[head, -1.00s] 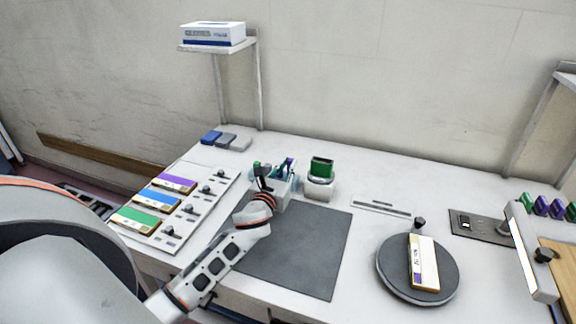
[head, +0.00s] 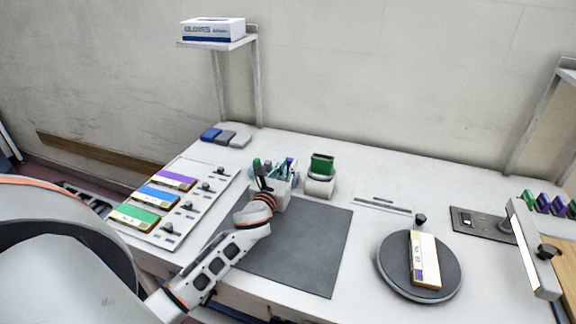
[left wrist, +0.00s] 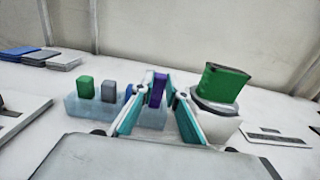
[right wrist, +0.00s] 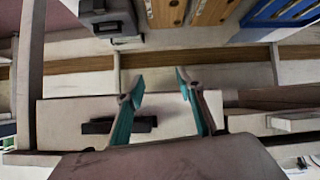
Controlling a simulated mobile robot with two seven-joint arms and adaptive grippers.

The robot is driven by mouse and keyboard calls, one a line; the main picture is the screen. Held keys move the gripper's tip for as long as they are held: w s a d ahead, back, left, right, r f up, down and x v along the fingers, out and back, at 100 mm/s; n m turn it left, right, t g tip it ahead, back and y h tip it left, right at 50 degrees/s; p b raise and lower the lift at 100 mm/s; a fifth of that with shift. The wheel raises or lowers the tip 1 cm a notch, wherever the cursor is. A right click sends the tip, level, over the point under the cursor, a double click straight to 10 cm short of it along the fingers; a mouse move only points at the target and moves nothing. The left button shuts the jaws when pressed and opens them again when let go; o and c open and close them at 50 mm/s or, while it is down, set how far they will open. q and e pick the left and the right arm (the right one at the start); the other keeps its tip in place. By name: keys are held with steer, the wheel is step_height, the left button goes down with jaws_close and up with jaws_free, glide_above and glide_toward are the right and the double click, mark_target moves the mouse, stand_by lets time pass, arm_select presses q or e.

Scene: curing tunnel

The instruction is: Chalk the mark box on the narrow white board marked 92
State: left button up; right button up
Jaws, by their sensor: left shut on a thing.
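My left gripper (head: 284,172) is at the small holder behind the dark mat. In the left wrist view its teal fingers are shut on a purple chalk stick (left wrist: 157,91). Green and grey sticks stand in the pale holder (left wrist: 93,112) to the left, with a bit of blue near the fingers. I cannot tell whether the purple stick is clear of the holder. A narrow white board (head: 424,258) with a purple end lies on the dark round turntable (head: 391,274); its print is too small to read. My right gripper (right wrist: 158,88) is open and empty, away from the worktop items.
A green block (head: 322,163) sits on a white stand just right of the left gripper. Boards with purple, blue and green bands lie on a white rack (head: 208,202) at left. A lit panel (head: 524,250) stands right of the turntable.

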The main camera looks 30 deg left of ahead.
arm_select(q)
steer(key=shift+f, duration=0.3)
steer(key=shift+f+b, duration=0.2)
steer(key=shift+b, duration=0.15)
steer(key=o, duration=0.9)
steer(key=shift+o, duration=0.2)
steer(key=shift+r+p, duration=2.45)
step_height(320, 180, up, 2)
steer(key=shift+r, duration=0.1)
